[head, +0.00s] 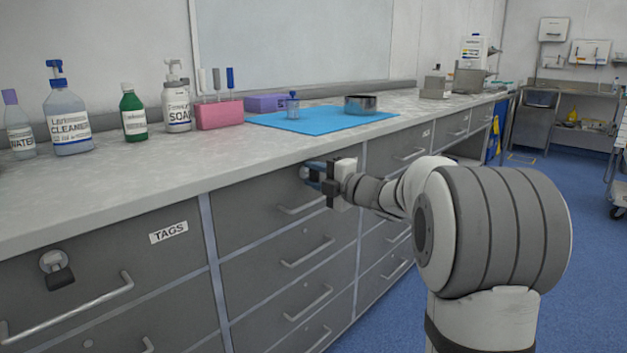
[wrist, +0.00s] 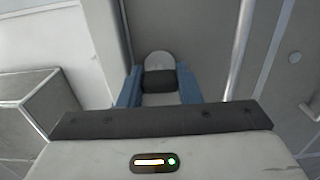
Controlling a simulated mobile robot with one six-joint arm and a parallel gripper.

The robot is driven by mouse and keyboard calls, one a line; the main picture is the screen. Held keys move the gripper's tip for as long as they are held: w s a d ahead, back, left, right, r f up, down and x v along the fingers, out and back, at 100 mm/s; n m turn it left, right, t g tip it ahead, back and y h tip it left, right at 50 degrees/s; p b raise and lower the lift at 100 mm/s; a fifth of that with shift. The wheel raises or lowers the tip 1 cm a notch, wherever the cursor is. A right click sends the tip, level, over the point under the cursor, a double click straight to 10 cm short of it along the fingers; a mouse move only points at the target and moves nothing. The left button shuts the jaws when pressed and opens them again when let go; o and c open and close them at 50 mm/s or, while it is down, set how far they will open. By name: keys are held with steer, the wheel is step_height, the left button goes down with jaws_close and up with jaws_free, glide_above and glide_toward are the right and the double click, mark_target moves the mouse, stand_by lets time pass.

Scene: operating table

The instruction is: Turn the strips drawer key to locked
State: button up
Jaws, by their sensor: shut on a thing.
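My gripper (head: 313,178) is at the front of a grey drawer under the counter, at its upper part. In the wrist view its two blue fingers (wrist: 160,97) are closed on the sides of a dark key (wrist: 159,80). The key sits in front of a pale round lock plate (wrist: 159,61) on the drawer front. The gripper hides most of the key and lock in the head view, and any label there. I cannot tell the key's turn angle for sure.
A TAGS drawer (head: 168,232) at the left has its own lock with a dark key (head: 58,277). A bar handle (head: 302,206) runs beside my gripper. The counter edge is just above it. Bottles and a blue mat (head: 322,119) stand on the counter.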

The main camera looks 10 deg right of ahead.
steer(key=shift+a+f, duration=0.1)
steer(key=shift+f, duration=0.05)
steer(key=o, duration=1)
steer(key=shift+c, duration=0.2)
steer(key=shift+r, duration=0.2)
